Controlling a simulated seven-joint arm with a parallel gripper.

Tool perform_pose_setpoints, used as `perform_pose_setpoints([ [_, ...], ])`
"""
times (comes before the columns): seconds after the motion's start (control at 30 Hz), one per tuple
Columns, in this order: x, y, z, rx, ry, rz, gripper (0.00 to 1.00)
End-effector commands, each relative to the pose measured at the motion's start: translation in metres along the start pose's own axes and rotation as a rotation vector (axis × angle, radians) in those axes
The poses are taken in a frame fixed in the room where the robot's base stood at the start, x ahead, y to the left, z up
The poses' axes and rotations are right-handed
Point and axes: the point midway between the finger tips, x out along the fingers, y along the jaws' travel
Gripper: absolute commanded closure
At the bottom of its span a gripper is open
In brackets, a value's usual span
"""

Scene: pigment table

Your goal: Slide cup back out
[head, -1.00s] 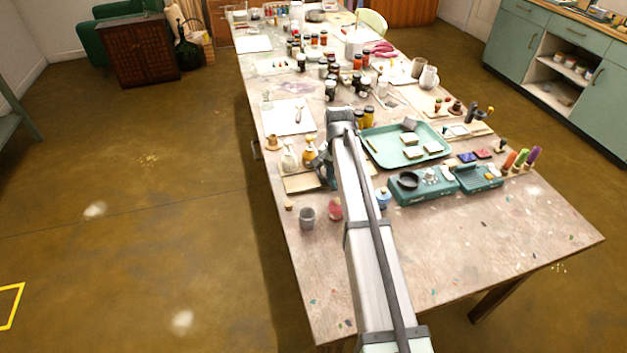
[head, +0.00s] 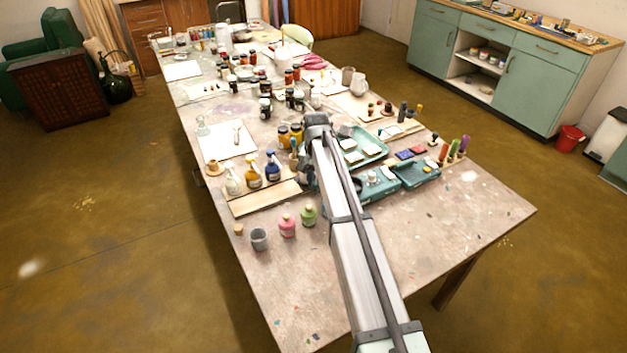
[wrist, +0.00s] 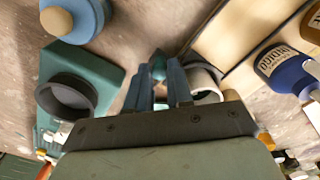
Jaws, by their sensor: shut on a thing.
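In the wrist view my gripper (wrist: 158,88) points down at the table with its blue fingers close together. A pale cup (wrist: 207,75) with a dark inside sits right against the right finger, which covers part of it. In the head view my own arm covers the cup and most of my gripper (head: 305,178), which is low beside the wooden board.
The wooden board (head: 265,198) and spray bottles, one blue (head: 272,166), stand close by. The wrist view shows a black pan (wrist: 68,97) and a corked blue bottle (wrist: 75,18) near the fingers. A grey pot (head: 259,239) stands in front; the table's near right is clear.

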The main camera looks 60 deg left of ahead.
Motion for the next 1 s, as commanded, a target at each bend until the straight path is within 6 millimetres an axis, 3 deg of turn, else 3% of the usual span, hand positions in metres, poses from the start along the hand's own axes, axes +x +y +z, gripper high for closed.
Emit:
perform_pose_setpoints([
  [0.13,-0.001,0.005,-0.005,0.005,0.008,0.008,1.00],
  [0.17,-0.001,0.005,-0.005,0.005,0.009,0.009,0.78],
  [0.4,0.000,0.004,-0.004,0.004,0.007,0.007,0.55],
  [0.77,-0.005,0.003,-0.003,0.003,0.005,0.005,0.54],
  [1.0,-0.039,0.002,-0.003,0.003,0.007,0.004,0.54],
])
